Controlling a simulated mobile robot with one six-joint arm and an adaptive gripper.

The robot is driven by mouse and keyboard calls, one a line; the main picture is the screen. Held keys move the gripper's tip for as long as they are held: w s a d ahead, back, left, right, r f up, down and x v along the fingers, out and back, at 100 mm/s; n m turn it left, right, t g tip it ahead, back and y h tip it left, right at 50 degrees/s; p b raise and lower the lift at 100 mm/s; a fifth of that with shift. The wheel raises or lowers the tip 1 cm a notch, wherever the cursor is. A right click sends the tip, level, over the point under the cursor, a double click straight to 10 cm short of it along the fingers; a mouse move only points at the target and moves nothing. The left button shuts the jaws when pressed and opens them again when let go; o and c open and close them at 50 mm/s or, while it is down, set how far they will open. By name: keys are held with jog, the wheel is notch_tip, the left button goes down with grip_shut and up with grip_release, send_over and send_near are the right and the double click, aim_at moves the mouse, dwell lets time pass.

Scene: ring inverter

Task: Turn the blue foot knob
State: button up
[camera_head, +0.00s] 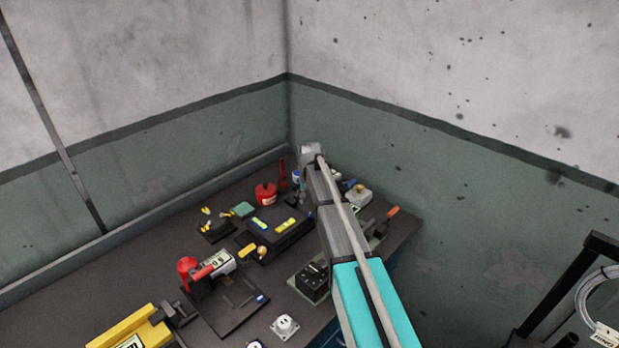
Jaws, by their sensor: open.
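Several small blue parts show, and I cannot tell which is the blue foot knob. One blue knob (262,299) sits at the right corner of a flat dark plate (222,312), low on the bench. Another blue spot (310,215) is at the right end of a black box with yellow-green bars (273,228), beside my arm. My arm reaches up over the bench's right part. A small dark shape by its far end looks like my gripper (294,200), open, above the bench behind the black box. Its fingers are too small to make out well, and the arm hides what lies behind it.
The dark bench (125,280) is crowded. A red-ended cylinder device (207,268) stands on the dark plate, a yellow tool (130,332) at lower left, a red canister (265,193) at the back. A black socketed box (312,281) is beside my arm. Walls close the back.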

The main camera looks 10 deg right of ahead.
notch_tip(320, 180, up, 7)
jog(key=p, duration=0.6)
jog(key=shift+r+p, duration=0.2)
jog(key=shift+p, duration=0.15)
dwell(0.4)
notch_tip(320, 180, up, 9)
jog(key=p, duration=0.9)
send_over(309, 214)
jog(key=shift+s+d, duration=0.1)
jog(key=shift+r+p, duration=0.55)
